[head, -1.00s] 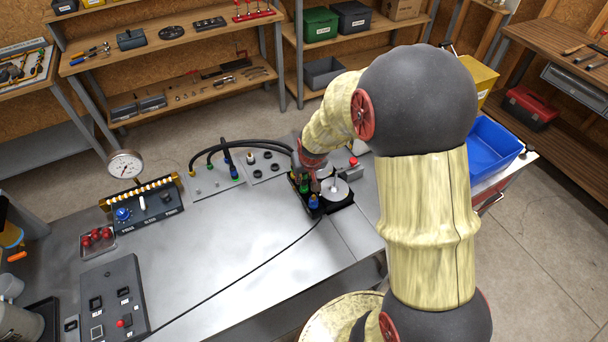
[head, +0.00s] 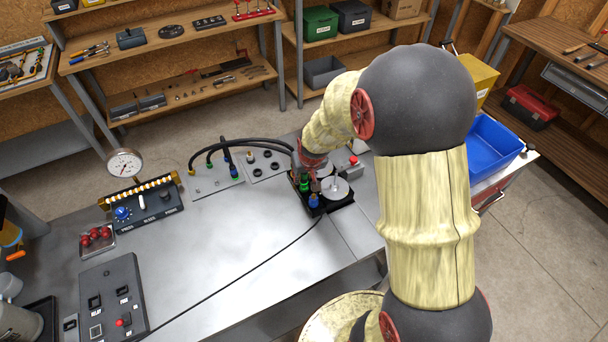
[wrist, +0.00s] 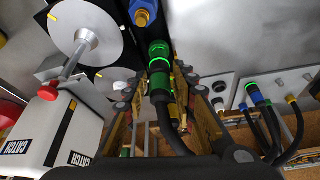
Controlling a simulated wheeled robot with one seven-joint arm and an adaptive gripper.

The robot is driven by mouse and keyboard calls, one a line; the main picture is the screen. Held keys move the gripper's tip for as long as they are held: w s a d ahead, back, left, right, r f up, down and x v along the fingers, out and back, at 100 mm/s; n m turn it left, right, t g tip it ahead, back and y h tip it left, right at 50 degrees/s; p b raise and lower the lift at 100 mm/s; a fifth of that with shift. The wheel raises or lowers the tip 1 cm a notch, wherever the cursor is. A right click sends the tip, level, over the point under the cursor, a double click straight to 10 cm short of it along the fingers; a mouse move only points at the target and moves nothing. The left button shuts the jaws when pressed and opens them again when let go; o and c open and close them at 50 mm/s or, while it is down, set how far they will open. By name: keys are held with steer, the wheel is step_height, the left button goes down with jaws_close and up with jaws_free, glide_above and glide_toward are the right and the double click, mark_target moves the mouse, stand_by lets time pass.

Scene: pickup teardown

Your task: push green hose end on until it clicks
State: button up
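The green hose end (wrist: 159,66) is in the middle of the wrist view, with a black hose running back from it between my fingers. It lines up with a green-ringed fitting (wrist: 158,47) and meets it closely; I cannot tell whether it is fully seated. My gripper (wrist: 160,88) has a finger on each side of the hose end and appears shut on it. In the head view the green fitting (head: 304,184) stands on the black block beside a blue fitting (head: 314,201). My arm hides most of the gripper there.
A white disc (head: 335,188) with a post lies right of the fittings. A box with a red knob (head: 353,161) stands behind it and shows as a box marked CATCH (wrist: 46,132). Other hoses (head: 212,158) arch behind. The bench's middle (head: 225,240) is clear except for a thin cable.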

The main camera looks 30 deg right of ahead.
steer(key=shift+o, duration=1.3)
steer(key=v, duration=1.2)
steer(key=s+a+r+n+b, duration=0.1)
steer(key=s+a+r+b, duration=0.1)
steer(key=s, duration=0.5)
steer(key=s+a+r+b, duration=0.2)
steer(key=s+a+r, duration=0.1)
steer(key=s, duration=0.4)
steer(key=s+a+r+n+t+y+b, duration=0.1)
steer(key=s+a+r, duration=0.2)
steer(key=s+a, duration=0.2)
steer(key=shift+s+r+n+b, duration=0.3)
steer(key=shift+s+r+b, duration=0.1)
steer(key=shift+s, duration=0.5)
